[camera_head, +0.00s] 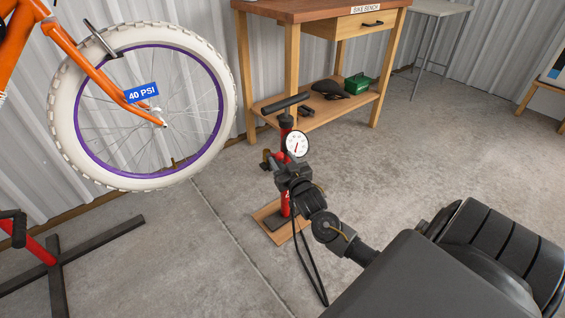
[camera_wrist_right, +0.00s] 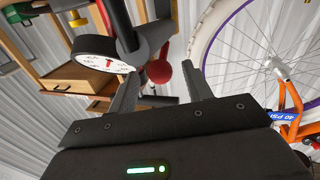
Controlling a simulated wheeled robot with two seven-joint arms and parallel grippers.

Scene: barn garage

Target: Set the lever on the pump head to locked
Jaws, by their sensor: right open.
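The red floor pump (camera_head: 285,205) stands upright on a small wooden board, with a black T-handle (camera_head: 285,103) on top and a white round gauge (camera_head: 297,144). The gauge also shows in the right wrist view (camera_wrist_right: 103,64). My right gripper (camera_head: 282,168) is in front of the pump, just below the gauge, and hides part of it. In the wrist view its fingers (camera_wrist_right: 163,70) are apart, with a red ball-shaped knob (camera_wrist_right: 159,72) seen between them. I cannot tell whether they touch it. The lever's position is not clear. My left gripper is not in view.
A bicycle wheel (camera_head: 60,125) with a white tire and a blue "40 PSI" tag (camera_head: 141,93) is at the left. A wooden bench (camera_head: 243,85) stands behind the pump, with a green box (camera_head: 359,84) on its lower shelf. A black hose (camera_head: 312,270) hangs beside the pump. Floor at right is clear.

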